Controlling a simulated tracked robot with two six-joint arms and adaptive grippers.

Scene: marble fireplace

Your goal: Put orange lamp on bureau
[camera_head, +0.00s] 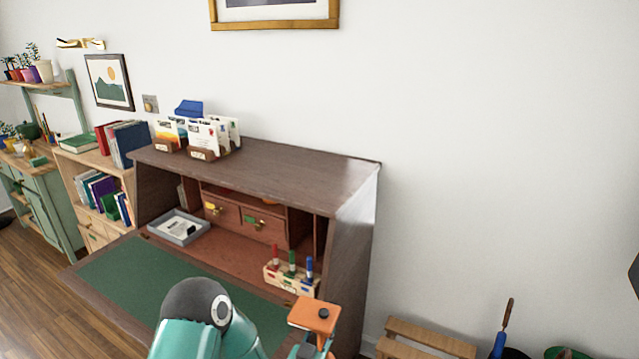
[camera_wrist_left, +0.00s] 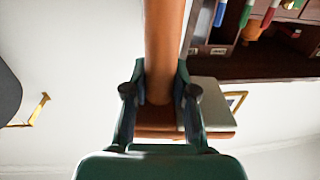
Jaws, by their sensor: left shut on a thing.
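My left gripper (camera_wrist_left: 160,92) is shut on the column. In the head view the left gripper (camera_head: 308,346) is mostly cut off by the bottom edge. The dark wood bureau (camera_head: 300,171) stands against the wall with its green-lined flap (camera_head: 135,272) open. My right gripper is not in view.
Letter racks (camera_head: 205,150) stand on the bureau top's left part; the middle and right are clear. A grey tray (camera_head: 178,228) and a holder with colored markers (camera_head: 290,275) sit inside. A bookcase (camera_head: 85,165) adjoins on the left. A wooden stool (camera_head: 425,337) stands at lower right.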

